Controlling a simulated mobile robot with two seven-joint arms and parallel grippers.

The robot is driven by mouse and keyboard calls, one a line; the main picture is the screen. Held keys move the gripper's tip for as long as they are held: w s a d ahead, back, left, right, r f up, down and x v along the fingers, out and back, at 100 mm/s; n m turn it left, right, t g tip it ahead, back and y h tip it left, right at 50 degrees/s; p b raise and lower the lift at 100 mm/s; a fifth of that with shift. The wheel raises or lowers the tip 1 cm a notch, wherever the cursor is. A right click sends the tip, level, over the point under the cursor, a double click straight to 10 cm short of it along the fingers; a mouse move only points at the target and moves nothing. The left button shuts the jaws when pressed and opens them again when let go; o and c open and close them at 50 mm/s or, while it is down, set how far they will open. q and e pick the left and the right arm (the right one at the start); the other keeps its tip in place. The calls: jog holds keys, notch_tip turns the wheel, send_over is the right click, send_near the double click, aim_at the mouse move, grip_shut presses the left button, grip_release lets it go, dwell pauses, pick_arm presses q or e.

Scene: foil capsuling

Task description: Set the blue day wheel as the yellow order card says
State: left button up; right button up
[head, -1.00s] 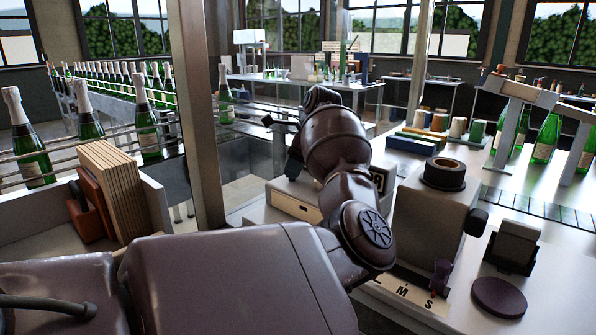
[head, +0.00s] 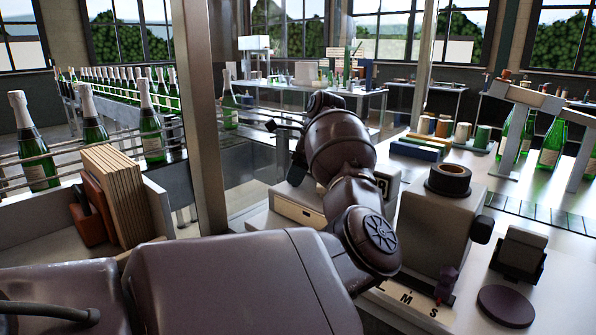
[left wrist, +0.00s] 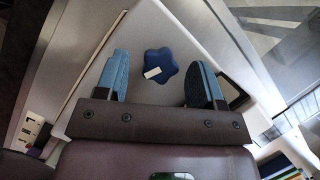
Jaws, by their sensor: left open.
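The blue day wheel (left wrist: 160,63) shows in the left wrist view as a dark blue, lobed, star-like knob with a white mark pointing to the lower left. It sits on a pale grey surface. My left gripper (left wrist: 161,75) is open, with one blue-padded finger on each side of the wheel and a visible gap to both. In the head view my left arm hides the wheel. I cannot make out the yellow order card in either view. My right gripper is not in view.
A grey machine (head: 438,235) with a dark roll on top and an S-M-L scale (head: 405,298) stands right of my arm. A dark round disc (head: 505,306) lies nearby. Wooden boards (head: 117,195) stand at left. A metal post (head: 200,120) rises left of my arm.

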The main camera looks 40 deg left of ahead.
pick_arm(q)
jog(key=shift+r, duration=0.1)
jog(key=v, duration=1)
jog(key=shift+r, duration=0.3)
